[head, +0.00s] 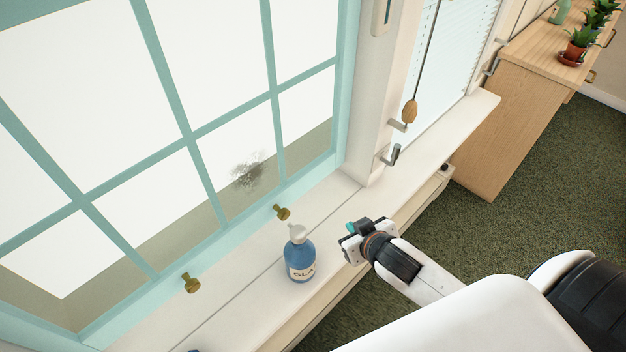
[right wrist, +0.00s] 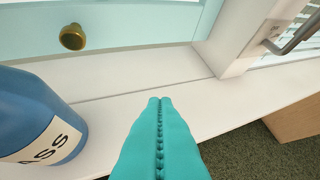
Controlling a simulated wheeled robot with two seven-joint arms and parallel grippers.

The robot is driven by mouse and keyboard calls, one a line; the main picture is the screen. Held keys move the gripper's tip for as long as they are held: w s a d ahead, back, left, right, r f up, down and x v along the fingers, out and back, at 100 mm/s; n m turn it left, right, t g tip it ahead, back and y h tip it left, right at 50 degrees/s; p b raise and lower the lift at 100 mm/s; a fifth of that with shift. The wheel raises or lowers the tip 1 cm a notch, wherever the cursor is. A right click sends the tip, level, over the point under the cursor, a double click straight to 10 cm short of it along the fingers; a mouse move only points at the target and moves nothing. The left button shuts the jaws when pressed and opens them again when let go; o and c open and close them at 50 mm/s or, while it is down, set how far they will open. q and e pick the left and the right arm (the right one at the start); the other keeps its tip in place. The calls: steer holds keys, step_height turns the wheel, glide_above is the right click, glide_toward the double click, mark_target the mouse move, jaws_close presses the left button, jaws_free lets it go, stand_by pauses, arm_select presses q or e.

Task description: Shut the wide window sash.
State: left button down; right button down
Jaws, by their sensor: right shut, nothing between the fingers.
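The wide window sash (head: 205,128) has a teal frame with several panes and fills the left of the head view. Two brass knobs (head: 282,212) (head: 191,283) sit on its bottom rail, close above the white sill. I cannot tell whether a gap shows under the rail. My right gripper (head: 348,230) is over the sill's front part, to the right of a blue bottle. Its teal fingers (right wrist: 160,104) are shut and empty, apart from the sash. One brass knob (right wrist: 73,37) shows ahead and left in the right wrist view. My left gripper is not in view.
The blue bottle (head: 299,262) stands upright on the sill (head: 343,200); it also shows in the right wrist view (right wrist: 40,112). A second, narrower window with a blind (head: 440,60) is to the right. A wooden cabinet (head: 510,115) holds potted plants (head: 578,42).

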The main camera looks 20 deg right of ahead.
steer(key=w+d+r+n+t+y, duration=0.15)
steer(key=w+r+t+y, duration=0.25)
steer(key=w+r, duration=0.4)
steer(key=n+y, duration=0.2)
glide_above(307, 185)
steer(key=s+d, duration=0.1)
steer(key=s, duration=0.2)
steer(key=shift+w+f+m+p, duration=0.15)
steer(key=shift+f+m+p, duration=0.15)
steer(key=shift+f, duration=0.5)
steer(key=f, duration=0.3)
steer(key=shift+w+a+f+b, duration=0.1)
steer(key=shift+w+f+b, duration=0.1)
steer(key=shift+f+b, duration=0.15)
steer(key=shift+f, duration=0.4)
step_height(307, 185, down, 6)
steer(key=b, duration=0.3)
steer(key=shift+r, duration=0.2)
steer(key=shift+s, duration=0.1)
